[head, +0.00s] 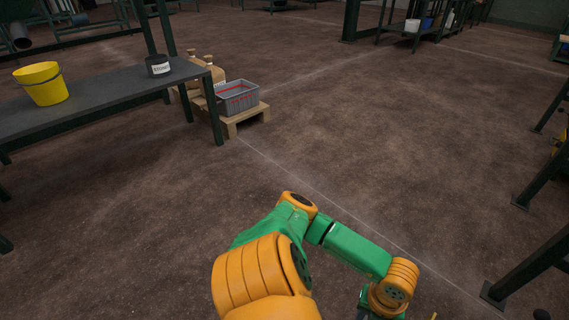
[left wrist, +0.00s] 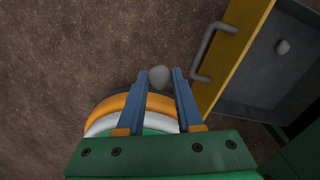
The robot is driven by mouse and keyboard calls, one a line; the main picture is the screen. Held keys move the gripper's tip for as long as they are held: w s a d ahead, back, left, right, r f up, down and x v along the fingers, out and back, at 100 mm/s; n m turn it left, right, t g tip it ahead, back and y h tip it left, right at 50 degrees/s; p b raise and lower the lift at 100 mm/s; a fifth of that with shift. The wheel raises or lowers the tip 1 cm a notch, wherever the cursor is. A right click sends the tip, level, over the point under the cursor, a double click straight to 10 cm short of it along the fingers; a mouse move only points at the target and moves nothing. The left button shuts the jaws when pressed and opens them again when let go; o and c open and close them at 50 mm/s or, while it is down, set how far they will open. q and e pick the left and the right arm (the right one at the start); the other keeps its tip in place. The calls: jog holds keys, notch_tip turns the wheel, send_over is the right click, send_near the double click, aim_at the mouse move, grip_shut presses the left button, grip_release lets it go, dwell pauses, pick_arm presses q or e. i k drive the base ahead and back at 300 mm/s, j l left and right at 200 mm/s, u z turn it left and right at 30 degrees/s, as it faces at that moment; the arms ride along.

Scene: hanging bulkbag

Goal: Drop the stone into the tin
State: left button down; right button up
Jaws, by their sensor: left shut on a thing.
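In the left wrist view, my left gripper (left wrist: 160,88) has its two blue fingers shut on a small grey stone (left wrist: 159,76), held at the fingertips. A dark tin (head: 158,65) with a white label stands upright near the right end of the grey table in the head view; its inside is hard to see. The held stone does not show in the head view. The tin does not show in the left wrist view. My right gripper is not clearly visible in either view.
An open yellow-fronted drawer (left wrist: 232,50) with a grey handle is right of my left gripper; another grey stone (left wrist: 282,46) lies in it. A yellow bucket (head: 41,84) stands on the table (head: 100,95). A grey crate (head: 238,97) sits on a pallet. Open floor lies mid-view.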

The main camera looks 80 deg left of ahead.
aim_at(155, 76)
jog(key=u, duration=3.4)
